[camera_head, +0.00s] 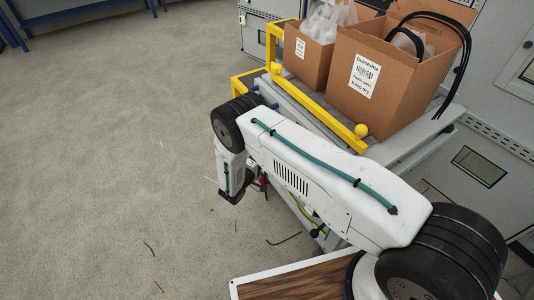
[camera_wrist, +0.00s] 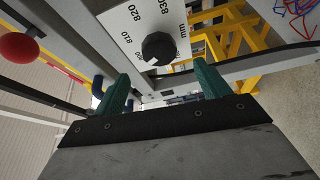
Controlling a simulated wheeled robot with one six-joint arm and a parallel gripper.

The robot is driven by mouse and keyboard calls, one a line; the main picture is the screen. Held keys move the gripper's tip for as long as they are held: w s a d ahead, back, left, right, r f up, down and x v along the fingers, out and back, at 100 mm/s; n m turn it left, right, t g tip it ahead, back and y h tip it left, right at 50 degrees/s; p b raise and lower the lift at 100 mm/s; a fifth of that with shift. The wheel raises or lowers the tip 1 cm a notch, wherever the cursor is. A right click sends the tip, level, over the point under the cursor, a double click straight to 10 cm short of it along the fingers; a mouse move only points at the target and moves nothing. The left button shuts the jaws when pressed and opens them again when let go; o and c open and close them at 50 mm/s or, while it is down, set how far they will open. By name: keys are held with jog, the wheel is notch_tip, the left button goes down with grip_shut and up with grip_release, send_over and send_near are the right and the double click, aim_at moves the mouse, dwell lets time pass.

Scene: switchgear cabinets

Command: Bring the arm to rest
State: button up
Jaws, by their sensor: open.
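My arm (camera_head: 330,185) stretches from the lower right of the head view to the upper left, a white link with a teal cable along it. Its far end bends down beside a trolley with cardboard boxes. My gripper is mostly hidden behind the arm there. In the wrist view my gripper (camera_wrist: 161,85) has its two green fingers spread wide with nothing between them. Beyond the fingers is a black knob (camera_wrist: 159,48) on a white scale plate (camera_wrist: 130,18) marked in mm. I cannot tell how far the fingers are from it.
The trolley's yellow rail (camera_head: 322,110) runs close beside my arm. An open cardboard box (camera_head: 385,85) and a smaller box (camera_head: 306,58) stand on it. Grey cabinets (camera_head: 490,160) stand at the right. A red ball (camera_wrist: 18,47) shows in the wrist view. Floor (camera_head: 110,150) at left is mostly clear.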

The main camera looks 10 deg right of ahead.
dwell(0.5)
jog(key=s+d+n+g+h, duration=0.2)
jog(key=s+d+g, duration=0.25)
jog(key=s, duration=0.25)
jog(key=s+d+r+m+g+y, duration=0.15)
jog(key=s+r+g, duration=0.25)
jog(key=r, duration=0.5)
jog(key=s+d+r+m+g+y, duration=0.1)
jog(key=s+r+g+y, duration=0.2)
jog(key=r, duration=0.6)
jog(key=s+d+r+m+g, duration=0.15)
jog(key=s+r+g, duration=0.3)
jog(key=r, duration=0.45)
jog(key=s+r+m+t+y, duration=0.5)
jog(key=s+r+y, duration=0.6)
jog(key=s+r, duration=1.3)
jog(key=shift+s+d+r+t, duration=0.3)
jog(key=shift+d+r, duration=0.15)
jog(key=shift+r, duration=0.15)
